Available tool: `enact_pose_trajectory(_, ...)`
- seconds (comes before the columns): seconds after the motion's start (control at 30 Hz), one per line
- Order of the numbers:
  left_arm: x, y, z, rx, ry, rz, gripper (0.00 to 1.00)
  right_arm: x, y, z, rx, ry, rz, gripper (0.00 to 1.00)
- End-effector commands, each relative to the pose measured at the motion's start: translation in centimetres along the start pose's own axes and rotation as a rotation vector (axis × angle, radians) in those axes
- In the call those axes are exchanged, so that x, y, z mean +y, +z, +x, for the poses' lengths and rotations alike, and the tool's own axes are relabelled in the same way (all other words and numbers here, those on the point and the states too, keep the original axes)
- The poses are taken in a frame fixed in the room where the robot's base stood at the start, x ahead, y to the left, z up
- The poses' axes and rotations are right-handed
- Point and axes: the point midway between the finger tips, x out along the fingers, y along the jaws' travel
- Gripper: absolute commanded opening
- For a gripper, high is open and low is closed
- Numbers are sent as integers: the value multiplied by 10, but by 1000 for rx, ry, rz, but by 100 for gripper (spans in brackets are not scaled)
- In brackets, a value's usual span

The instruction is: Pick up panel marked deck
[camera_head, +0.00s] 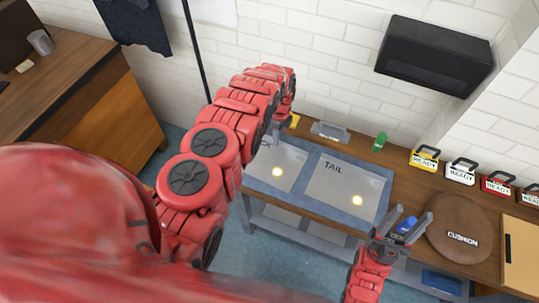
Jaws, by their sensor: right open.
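A grey panel (279,168) lies on a blue mat on the bench; my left arm covers the start of its label, and only the end, seemingly "CK", shows. A second grey panel marked TAIL (342,190) lies to its right. My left gripper (276,133) is at the upper left edge of the partly hidden panel, largely covered by my red arm, so its jaws are not clear. My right gripper (405,222) is open, right of the TAIL panel and left of the round cushion, with a blue object (406,225) showing between its fingers.
A brown round cushion (460,229) and several READY boxes (424,159) are on the right of the bench. A clear tray (329,131) and a green object (380,142) stand along the back. A black box (435,54) hangs on the wall. A wooden desk (85,85) stands left.

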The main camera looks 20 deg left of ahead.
Motion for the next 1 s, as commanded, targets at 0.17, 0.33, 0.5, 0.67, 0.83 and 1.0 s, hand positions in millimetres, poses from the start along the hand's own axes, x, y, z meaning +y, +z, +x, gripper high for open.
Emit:
enact_pose_trajectory(0.17, 1, 0, 9, 0, -1, -1, 39, 0, -1, 4, 0, 0, 0, 50)
enact_pose_trajectory(0.33, 0, 0, 10, 0, -1, -1, 39, 0, -1, 3, 0, 0, 0, 50)
enact_pose_trajectory(0.5, 0, 0, 10, 0, -1, -1, 28, 0, -1, 3, 0, 0, 0, 50)
enact_pose_trajectory(0.67, 0, 0, 10, 0, -1, -1, 0, 0, -1, 3, 0, 0, 0, 50)
enact_pose_trajectory(0.83, 0, 0, 10, 0, -1, -1, 0, 0, -1, 3, 0, 0, 0, 50)
enact_pose_trajectory(1.0, 0, 0, 10, 0, -1, -1, 0, 0, -1, 3, 0, 0, 0, 50)
